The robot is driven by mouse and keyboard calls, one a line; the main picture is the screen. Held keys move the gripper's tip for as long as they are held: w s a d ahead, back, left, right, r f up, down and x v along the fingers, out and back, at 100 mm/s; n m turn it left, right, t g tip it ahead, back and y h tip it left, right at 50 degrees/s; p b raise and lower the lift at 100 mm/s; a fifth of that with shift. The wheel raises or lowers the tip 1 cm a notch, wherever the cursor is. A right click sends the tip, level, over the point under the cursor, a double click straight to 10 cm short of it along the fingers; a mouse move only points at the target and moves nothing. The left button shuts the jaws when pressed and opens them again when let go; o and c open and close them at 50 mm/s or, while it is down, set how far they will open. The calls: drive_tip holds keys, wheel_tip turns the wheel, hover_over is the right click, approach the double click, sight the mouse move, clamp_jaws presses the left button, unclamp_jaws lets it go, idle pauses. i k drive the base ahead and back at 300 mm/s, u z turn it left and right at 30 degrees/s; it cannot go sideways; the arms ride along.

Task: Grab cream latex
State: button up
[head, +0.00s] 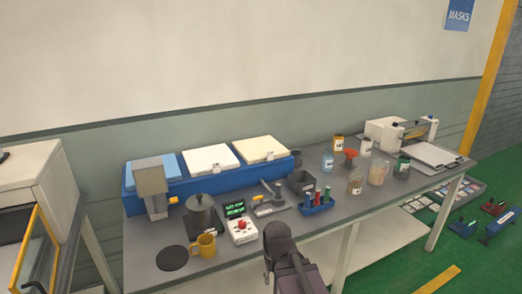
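A cream slab (260,149), which looks like the cream latex, lies flat at the right end of a long blue tray (222,182) at the back left of the workbench. A white slab (208,159) lies beside it, and a light blue slab (165,167) is at the tray's left end, partly hidden by a grey upright device. A dark part of my arm (281,243) rises at the bottom middle, in front of the bench and apart from the slabs. No gripper fingers show.
In front of the tray stand a grey pot (202,214), a yellow mug (205,246), a white meter (241,229), a dark open box (301,182) and a blue rack (317,206). Several jars and a white machine (390,133) are at the right. Crates and tools lie on the green floor.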

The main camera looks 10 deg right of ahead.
sight(256, 150)
drive_tip(key=i, duration=0.95)
drive_tip(key=u, duration=0.05)
